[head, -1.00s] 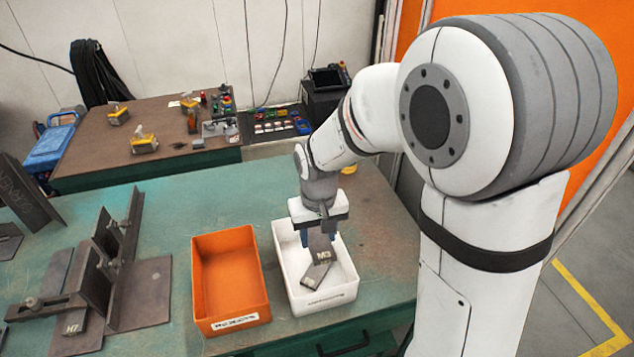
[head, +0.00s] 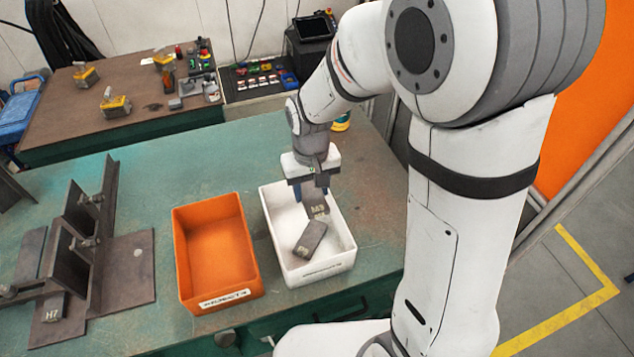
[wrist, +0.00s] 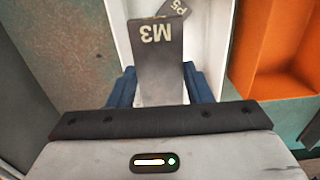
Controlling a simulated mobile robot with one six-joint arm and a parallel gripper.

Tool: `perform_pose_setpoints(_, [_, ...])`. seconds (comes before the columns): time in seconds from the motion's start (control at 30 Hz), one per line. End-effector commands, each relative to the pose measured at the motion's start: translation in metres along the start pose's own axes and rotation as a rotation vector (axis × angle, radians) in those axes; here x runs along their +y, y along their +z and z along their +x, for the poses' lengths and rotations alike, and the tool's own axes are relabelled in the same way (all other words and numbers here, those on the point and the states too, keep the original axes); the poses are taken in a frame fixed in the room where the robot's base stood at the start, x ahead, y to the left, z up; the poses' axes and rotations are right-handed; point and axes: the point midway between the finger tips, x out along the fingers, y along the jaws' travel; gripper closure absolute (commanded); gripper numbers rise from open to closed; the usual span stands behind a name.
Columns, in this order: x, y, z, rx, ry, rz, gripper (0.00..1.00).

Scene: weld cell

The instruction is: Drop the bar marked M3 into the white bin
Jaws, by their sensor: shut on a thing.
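The grey bar marked M3 (head: 316,207) is held between the blue fingers of my gripper (head: 312,190), above or just inside the white bin (head: 345,257). In the wrist view the bar (wrist: 158,65) shows its M3 mark between the two fingers (wrist: 160,88). Whether the bar touches anything below is hard to tell. Another grey bar (head: 310,239) lies tilted in the white bin; in the wrist view a bar marked P5 (wrist: 178,8) shows in the bin.
An orange bin (head: 215,250) stands just left of the white bin and looks empty. A bar marked H7 (head: 52,308) lies by a dark steel fixture (head: 90,235) at the left.

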Motion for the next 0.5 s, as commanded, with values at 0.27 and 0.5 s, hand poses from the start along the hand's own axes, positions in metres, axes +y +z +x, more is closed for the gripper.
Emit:
perform_pose_setpoints(0.27, [-0.0016, -0.0004, 0.0107, 0.001, 0.0, -0.004, 0.77])
perform_pose_setpoints(0.5, [-0.0018, -0.0004, 0.0102, 0.001, 0.0, -0.005, 0.47])
